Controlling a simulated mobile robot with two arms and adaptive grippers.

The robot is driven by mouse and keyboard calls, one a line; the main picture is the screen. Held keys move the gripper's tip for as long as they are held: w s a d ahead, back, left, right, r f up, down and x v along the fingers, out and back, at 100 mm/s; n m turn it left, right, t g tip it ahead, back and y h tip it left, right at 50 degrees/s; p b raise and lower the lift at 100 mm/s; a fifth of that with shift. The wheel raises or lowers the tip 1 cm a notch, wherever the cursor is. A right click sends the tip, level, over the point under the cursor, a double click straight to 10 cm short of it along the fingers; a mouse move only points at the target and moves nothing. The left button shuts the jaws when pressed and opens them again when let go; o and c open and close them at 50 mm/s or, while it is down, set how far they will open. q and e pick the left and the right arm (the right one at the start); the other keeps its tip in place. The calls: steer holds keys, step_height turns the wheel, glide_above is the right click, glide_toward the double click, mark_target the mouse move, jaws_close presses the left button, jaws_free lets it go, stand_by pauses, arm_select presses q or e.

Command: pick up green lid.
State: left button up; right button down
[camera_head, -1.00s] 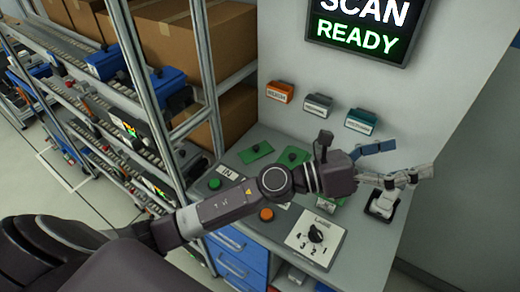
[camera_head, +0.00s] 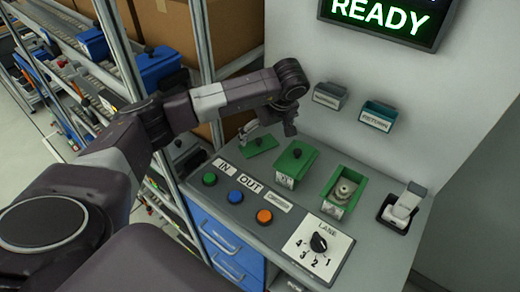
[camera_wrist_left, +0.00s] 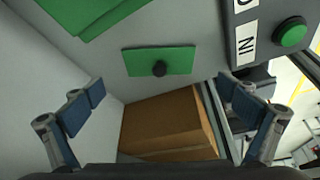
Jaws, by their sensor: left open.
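The loose green lid (camera_head: 260,145), a flat plate with a black knob, lies on the grey bench at the back left. In the left wrist view the green lid (camera_wrist_left: 178,60) is at the upper middle, its knob facing the camera. My left gripper (camera_head: 269,129) is above and close to this lid in the head view. Its two blue-padded fingers are spread wide with nothing between them in the left wrist view (camera_wrist_left: 165,108). A green box with a knobbed lid on (camera_head: 297,157) stands beside it. My right gripper is not seen.
An open green box (camera_head: 358,193) holds a metal part. A handheld device in a stand (camera_head: 403,207) is at the right. Buttons and a lane dial (camera_head: 318,243) line the bench front. Grey (camera_head: 329,95) and teal (camera_head: 378,115) holders are on the wall. A shelf post (camera_head: 206,70) stands left.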

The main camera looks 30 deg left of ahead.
mark_target(260, 142)
arm_select(q)
steer(key=shift+a+f, duration=0.25)
steer(key=shift+f, duration=0.15)
steer(key=p+x, duration=0.3)
steer(key=x, duration=0.3)
steer(key=shift+w, duration=0.2)
steer(key=shift+a+f, duration=0.1)
steer(key=shift+f, duration=0.2)
steer(key=shift+c, duration=0.3)
